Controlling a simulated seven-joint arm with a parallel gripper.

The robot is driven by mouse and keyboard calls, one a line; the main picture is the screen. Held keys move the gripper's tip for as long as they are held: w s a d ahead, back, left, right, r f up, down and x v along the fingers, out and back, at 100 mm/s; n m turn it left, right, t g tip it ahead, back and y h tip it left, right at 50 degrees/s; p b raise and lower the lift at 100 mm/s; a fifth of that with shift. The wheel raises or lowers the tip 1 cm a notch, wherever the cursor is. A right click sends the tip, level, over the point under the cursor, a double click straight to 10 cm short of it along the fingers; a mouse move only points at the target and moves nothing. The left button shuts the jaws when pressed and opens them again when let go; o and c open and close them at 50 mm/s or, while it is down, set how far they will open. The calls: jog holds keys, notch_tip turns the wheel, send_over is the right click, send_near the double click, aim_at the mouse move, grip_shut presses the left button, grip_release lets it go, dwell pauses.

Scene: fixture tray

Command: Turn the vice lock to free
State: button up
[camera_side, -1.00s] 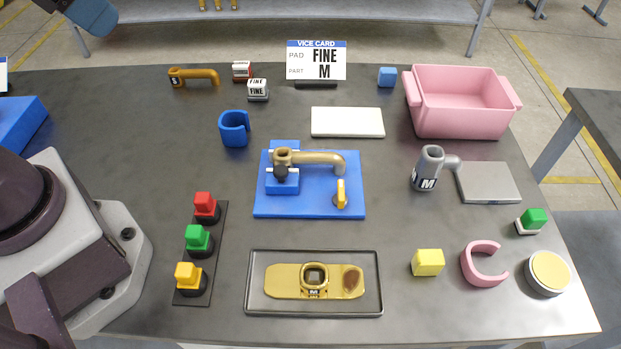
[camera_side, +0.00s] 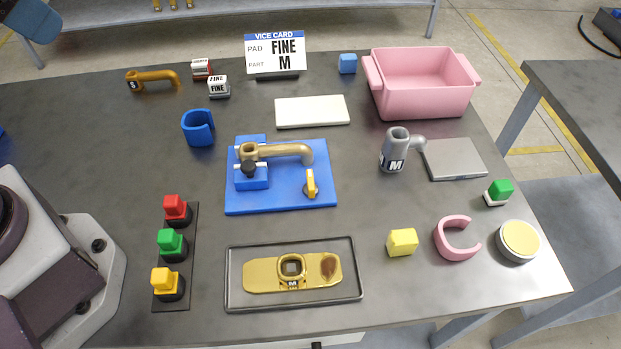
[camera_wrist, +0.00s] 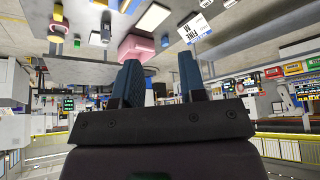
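The vice has a blue base plate (camera_side: 290,198) near the middle of the table in the side view. A small yellow lever (camera_side: 311,184), which looks like the vice lock, stands at the plate's right front. Its long side points roughly front to back. A bronze part with a ring end and bent pipe (camera_side: 285,151) sits at the vice's blue jaws, above a black knob (camera_side: 249,169). My gripper (camera_wrist: 160,70) shows in the wrist view, with two separated dark blue fingers and nothing between them. It is away from the vice.
A gold part (camera_side: 318,271) lies in a dark tray (camera_side: 354,292) in front of the vice. A button strip (camera_side: 190,250) stands left, a grey mug-like part (camera_side: 394,152) right. A pink tub (camera_side: 420,88) and card (camera_side: 275,53) are behind. Bare table surrounds the plate.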

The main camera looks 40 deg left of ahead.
jog(key=n+g, duration=0.6)
jog(key=n, duration=0.3)
send_over(310, 179)
notch_tip(310, 179, down, 21)
notch_tip(310, 179, down, 12)
jog(key=shift+r, duration=0.1)
jog(key=shift+c, duration=0.4)
grip_shut()
